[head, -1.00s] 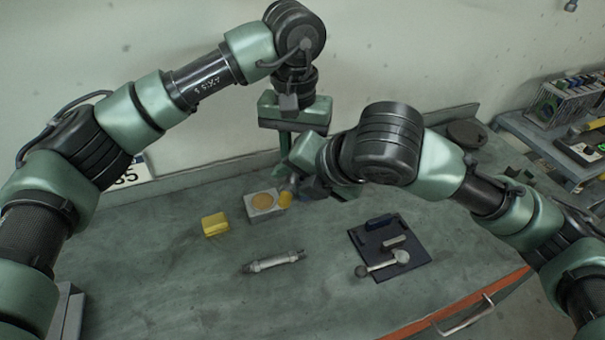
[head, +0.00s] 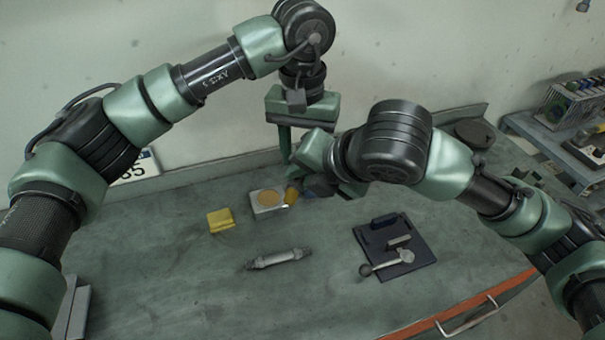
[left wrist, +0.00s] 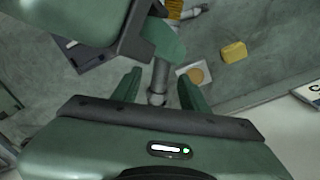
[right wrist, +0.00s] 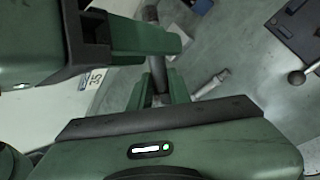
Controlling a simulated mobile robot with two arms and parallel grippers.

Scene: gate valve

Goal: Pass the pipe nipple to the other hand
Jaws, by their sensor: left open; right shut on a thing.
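The pipe nipple is a grey tube with a yellow end (head: 291,193). My right gripper (head: 318,187) is shut on it above the back of the bench. In the left wrist view the grey tube (left wrist: 159,75) reaches from the right gripper into the gap between my left fingers. My left gripper (left wrist: 158,90) is open around that end, with room beside the tube. In the right wrist view the tube's far end (right wrist: 151,14) shows beyond the left gripper (right wrist: 150,40), which hides part of it. In the head view the right arm hides most of the nipple.
On the bench lie a grey tray with a tan disc (head: 257,207), a yellow block (head: 220,220), a grey pipe-like part (head: 277,259) and a dark mat (head: 420,258) with metal parts. A wall rises close behind.

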